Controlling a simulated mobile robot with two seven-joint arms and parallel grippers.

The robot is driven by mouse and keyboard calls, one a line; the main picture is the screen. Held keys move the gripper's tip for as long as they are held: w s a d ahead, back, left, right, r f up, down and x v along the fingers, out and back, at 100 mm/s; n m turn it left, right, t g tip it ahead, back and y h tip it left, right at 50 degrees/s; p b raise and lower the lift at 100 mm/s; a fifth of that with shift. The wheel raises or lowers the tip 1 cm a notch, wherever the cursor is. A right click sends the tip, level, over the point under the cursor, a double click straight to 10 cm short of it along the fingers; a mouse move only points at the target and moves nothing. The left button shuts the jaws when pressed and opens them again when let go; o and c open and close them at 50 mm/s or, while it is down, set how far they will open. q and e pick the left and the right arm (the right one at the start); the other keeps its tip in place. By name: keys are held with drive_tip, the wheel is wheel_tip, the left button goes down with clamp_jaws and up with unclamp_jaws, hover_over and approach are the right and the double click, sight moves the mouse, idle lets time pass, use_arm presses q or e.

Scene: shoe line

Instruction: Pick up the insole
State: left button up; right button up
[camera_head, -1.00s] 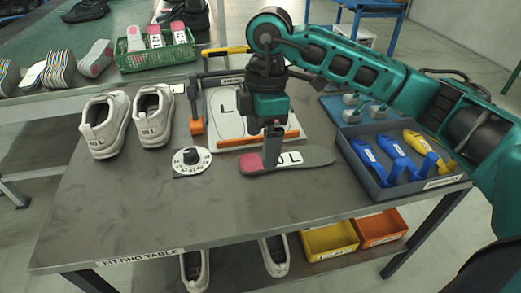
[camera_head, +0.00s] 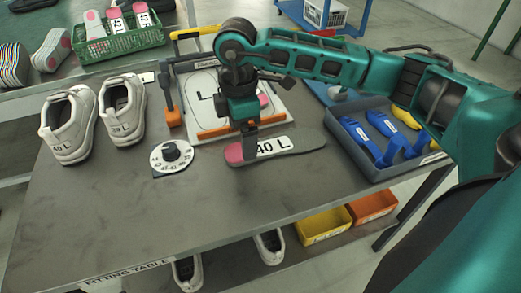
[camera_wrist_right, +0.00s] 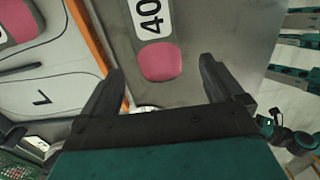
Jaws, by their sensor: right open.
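The insole (camera_head: 300,143) is flat and grey, with a pink heel end and a white "40 L" label. It lies on the fitting table in front of the clipboard-like board. My right gripper (camera_head: 250,150) is above it near the pink end, fingers pointing down, and hides part of it. In the right wrist view the insole's pink end (camera_wrist_right: 160,62) shows between the two spread fingertips of the right gripper (camera_wrist_right: 161,66). The fingers are open and empty. I cannot tell how high they are above the table. My left gripper is not in view.
White shoes (camera_head: 122,108) and a round dial (camera_head: 170,157) are to the left. The outlined board (camera_head: 205,85) with an orange bar is just behind the insole. A grey tray (camera_head: 375,170) of blue and yellow tools is at right. The table's front is clear.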

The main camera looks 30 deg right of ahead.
sight(276, 145)
drive_tip(key=f, duration=0.4)
drive_tip(key=shift+d+f+b, duration=0.25)
drive_tip(key=shift+b, duration=0.15)
drive_tip(key=c, duration=1.1)
drive_tip(key=shift+r, duration=0.1)
